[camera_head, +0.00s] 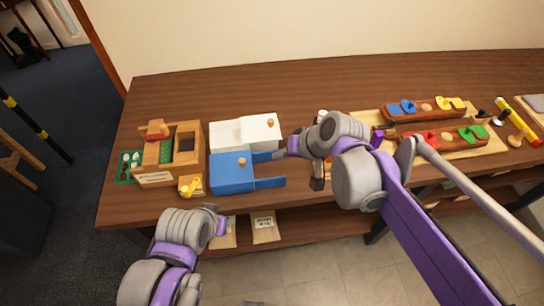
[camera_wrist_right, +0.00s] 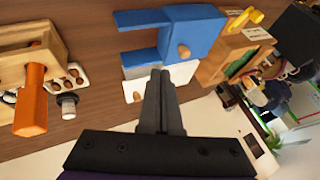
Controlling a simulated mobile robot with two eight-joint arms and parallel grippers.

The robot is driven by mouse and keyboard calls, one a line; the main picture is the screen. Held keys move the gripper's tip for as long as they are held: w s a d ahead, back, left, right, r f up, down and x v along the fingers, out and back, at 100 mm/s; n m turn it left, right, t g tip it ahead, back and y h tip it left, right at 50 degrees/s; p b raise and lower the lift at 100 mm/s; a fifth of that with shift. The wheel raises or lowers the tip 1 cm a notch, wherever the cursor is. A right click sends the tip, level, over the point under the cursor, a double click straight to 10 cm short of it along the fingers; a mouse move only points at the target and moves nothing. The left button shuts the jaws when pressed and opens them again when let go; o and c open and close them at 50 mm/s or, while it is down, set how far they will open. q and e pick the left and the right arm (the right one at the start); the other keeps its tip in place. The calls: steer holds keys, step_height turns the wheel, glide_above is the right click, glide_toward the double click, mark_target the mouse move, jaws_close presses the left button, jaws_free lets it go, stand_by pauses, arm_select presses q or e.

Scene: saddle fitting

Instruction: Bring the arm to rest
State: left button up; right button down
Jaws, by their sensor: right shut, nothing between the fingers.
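My right arm (camera_head: 362,180) reaches over the table. Its gripper (camera_head: 281,154) is shut and empty beside the blue and white boxes, to their right in the head view. In the right wrist view the two fingers (camera_wrist_right: 160,77) are together with nothing between them, and their tips overlap the white box in the picture; I cannot tell whether they touch it. My left arm (camera_head: 182,235) shows at the lower left, in front of the table edge, and its fingers do not show.
The blue box (camera_head: 232,172) and white box (camera_head: 245,133) have wooden knobs. A wooden frame (camera_head: 187,157) stands left of them, with a yellow piece (camera_head: 190,186) in front. Wooden trays with coloured pieces (camera_head: 425,107) are at the right. Bare tabletop (camera_head: 230,92) lies behind.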

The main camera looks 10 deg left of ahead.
steer(key=shift+v, duration=1)
steer(key=s+d+f+m+t+h, duration=0.1)
steer(key=s+d+f+h, duration=0.2)
steer(key=d, duration=0.8)
steer(key=s+d+f+m+t+h, duration=0.1)
steer(key=s+d+f+m+h, duration=0.1)
steer(key=s+d+f, duration=0.5)
steer(key=s+d+h, duration=0.1)
steer(key=s+d, duration=0.3)
steer(key=shift+s, duration=0.3)
steer(key=shift+a, duration=0.1)
